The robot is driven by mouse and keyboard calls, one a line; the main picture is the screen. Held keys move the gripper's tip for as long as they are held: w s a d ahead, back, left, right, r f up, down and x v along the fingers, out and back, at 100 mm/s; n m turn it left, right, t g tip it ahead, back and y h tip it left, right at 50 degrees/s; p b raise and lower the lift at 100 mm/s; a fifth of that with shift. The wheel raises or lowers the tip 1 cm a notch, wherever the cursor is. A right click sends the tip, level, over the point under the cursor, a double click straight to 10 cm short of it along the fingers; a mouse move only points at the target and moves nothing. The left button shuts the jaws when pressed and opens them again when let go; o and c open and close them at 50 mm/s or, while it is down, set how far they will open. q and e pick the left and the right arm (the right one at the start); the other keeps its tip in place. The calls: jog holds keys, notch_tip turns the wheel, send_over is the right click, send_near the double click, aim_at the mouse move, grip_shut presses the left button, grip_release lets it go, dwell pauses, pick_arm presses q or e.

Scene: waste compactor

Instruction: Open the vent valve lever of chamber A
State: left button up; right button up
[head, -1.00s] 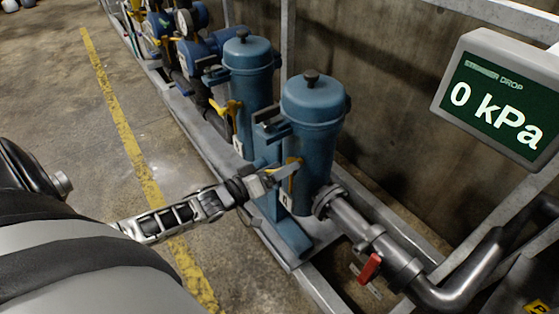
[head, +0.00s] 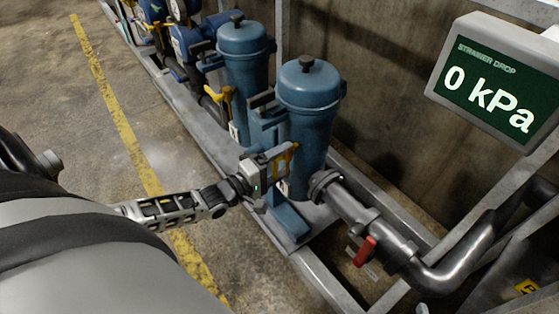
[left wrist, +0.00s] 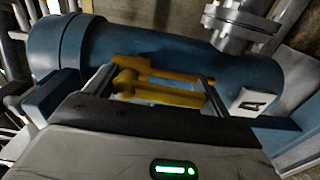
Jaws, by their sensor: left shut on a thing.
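Chamber A (head: 309,100) is the nearer of two upright blue canisters with domed lids. In the left wrist view its blue body (left wrist: 200,65) lies across the picture, with a white plate marked A (left wrist: 258,102). Its yellow vent valve lever (head: 291,158) is on the side facing my left arm. My left gripper (head: 284,153) is at this lever, its fingers beside the canister. In the left wrist view the yellow lever (left wrist: 165,93) lies between the fingers, and the gripper is shut on it. The gripper partly hides the lever in the head view. My right gripper is not seen.
A second blue canister (head: 243,65) with its own yellow lever (head: 221,101) stands just behind. A red-handled valve (head: 365,251) is on the pipe at lower right. A display (head: 492,85) reads 0 kPa. The floor (head: 100,165) at left is open.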

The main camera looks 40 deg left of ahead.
pick_arm(q)
jog(key=shift+d+n, duration=0.15)
jog(key=shift+n, duration=0.25)
jog(key=o, duration=1.3)
jog(key=shift+s, duration=0.15)
jog(key=p+v, duration=0.1)
jog(key=v, duration=1.4)
jog(key=shift+s, duration=0.35)
